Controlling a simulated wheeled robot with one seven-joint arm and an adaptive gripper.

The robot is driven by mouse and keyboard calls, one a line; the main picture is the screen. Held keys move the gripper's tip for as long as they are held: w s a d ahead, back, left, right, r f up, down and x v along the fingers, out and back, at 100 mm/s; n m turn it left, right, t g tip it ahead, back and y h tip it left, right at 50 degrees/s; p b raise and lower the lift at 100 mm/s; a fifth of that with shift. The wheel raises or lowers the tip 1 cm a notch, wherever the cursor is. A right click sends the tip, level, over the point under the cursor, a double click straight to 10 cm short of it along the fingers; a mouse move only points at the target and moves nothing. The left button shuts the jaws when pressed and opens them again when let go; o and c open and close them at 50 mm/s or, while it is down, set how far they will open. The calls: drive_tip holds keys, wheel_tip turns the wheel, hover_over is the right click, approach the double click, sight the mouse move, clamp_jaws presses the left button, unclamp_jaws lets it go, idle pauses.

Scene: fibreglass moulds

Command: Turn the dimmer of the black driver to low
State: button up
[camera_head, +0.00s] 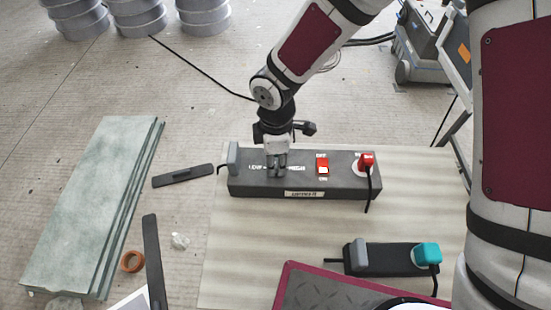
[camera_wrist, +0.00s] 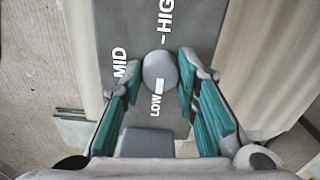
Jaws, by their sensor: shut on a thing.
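The black driver (camera_head: 342,184) is a long dark box on the light board, with a red lit switch (camera_head: 322,166) and a red plug (camera_head: 366,160) on its right half. My gripper (camera_head: 277,172) points down over the dial markings on its left half and hides the dimmer there. In the wrist view the round grey dimmer knob (camera_wrist: 160,68) sits between the teal-padded fingers of my gripper (camera_wrist: 160,78), which is shut on it. A white mark on the knob points toward the printed LOW. MID is printed at left and HIGH at upper right.
A smaller black box (camera_head: 385,262) with a teal plug (camera_head: 427,254) stands nearer on the board (camera_head: 240,240). A maroon-edged tray (camera_head: 330,290) is at the front. A green-grey slab (camera_head: 90,200) and a dark bar (camera_head: 183,176) lie at left.

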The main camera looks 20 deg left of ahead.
sight(276, 163)
idle(0.4)
drive_tip(key=o, duration=1.2)
drive_tip(key=shift+c, duration=0.2)
drive_tip(key=shift+r, duration=0.1)
wheel_tip(276, 163, up, 12)
